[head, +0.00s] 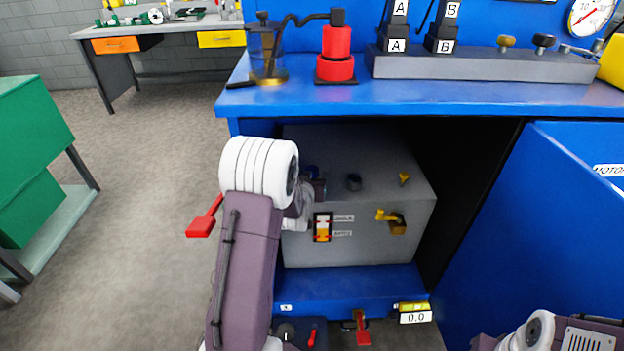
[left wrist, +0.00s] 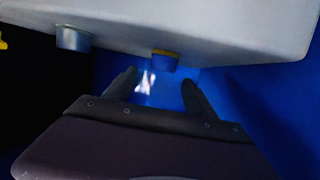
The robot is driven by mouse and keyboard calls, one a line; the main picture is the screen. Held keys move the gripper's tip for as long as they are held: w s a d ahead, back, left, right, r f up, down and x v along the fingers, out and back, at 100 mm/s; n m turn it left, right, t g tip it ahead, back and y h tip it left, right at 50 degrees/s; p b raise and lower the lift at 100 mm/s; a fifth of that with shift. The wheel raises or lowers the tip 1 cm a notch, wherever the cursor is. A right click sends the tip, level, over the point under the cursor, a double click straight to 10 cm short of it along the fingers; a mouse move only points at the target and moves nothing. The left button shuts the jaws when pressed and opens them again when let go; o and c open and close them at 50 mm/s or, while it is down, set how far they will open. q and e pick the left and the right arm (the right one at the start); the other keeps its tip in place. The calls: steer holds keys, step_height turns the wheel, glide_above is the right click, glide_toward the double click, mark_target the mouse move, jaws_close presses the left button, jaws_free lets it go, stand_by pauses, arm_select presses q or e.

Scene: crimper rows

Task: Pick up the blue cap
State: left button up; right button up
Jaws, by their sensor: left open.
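In the head view my left gripper (head: 319,188) is small and close to the cap. Only part of my right arm shows at the lower right; its gripper is out of frame.
The tank stands inside a cabinet under the blue bench (head: 430,97), which overhangs it. The blue door (head: 560,220) stands open at right.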

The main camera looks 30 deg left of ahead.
mark_target(312, 168)
arm_select(q)
steer(key=x, duration=0.3)
steer(key=shift+w+a+f+b, duration=0.1)
steer(key=shift+w+f+b, duration=0.05)
steer(key=shift+b, duration=0.25)
steer(key=b+x, duration=0.2)
steer(key=x, duration=0.3)
steer(key=shift+a+f, duration=0.15)
steer(key=shift+f, duration=0.05)
steer(key=shift+c, duration=0.4)
steer(key=c, duration=1.3)
steer(key=shift+r+p, duration=1.1)
steer(key=shift+r, duration=1)
steer(key=shift+c, duration=0.2)
steer(key=w+d+r+p, duration=0.1)
steer(key=d+r+p, duration=0.1)
steer(key=d, duration=0.3)
steer(key=w+d+r+p, duration=0.2)
steer(key=d+r+p, duration=0.1)
steer(key=d, duration=0.3)
steer(key=shift+w+r, duration=0.3)
steer(key=shift+r, duration=0.6)
